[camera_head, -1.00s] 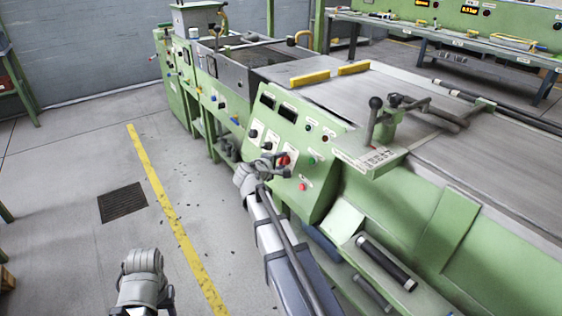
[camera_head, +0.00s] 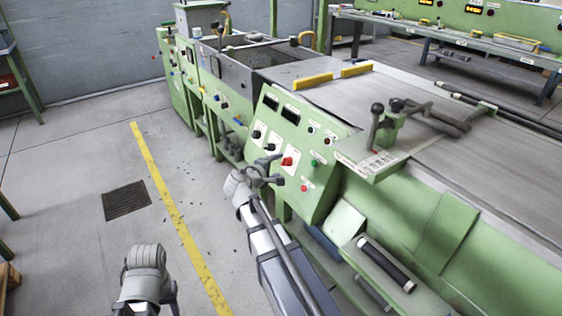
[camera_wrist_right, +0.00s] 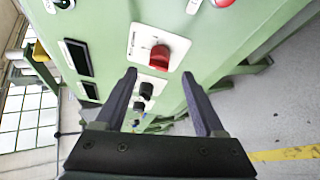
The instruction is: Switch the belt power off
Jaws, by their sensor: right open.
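The red rotary knob (camera_head: 288,161) sits on a white plate on the green sloped control panel (camera_head: 323,203). It also shows in the right wrist view (camera_wrist_right: 159,56), between and just beyond the fingertips. My right gripper (camera_head: 277,171) is open and empty in front of the panel, with its fingers (camera_wrist_right: 160,74) on either side of the knob in the picture; no contact is visible. Black knobs (camera_head: 256,134) sit farther along the panel. My left arm's end (camera_head: 146,278) is low at the left over the floor, and its fingers are not clear.
A green button (camera_head: 314,163) and a red button (camera_head: 304,188) are near the red knob. A lever handle (camera_head: 377,108) stands on the machine above the panel. The floor by the yellow line (camera_head: 168,200) is clear.

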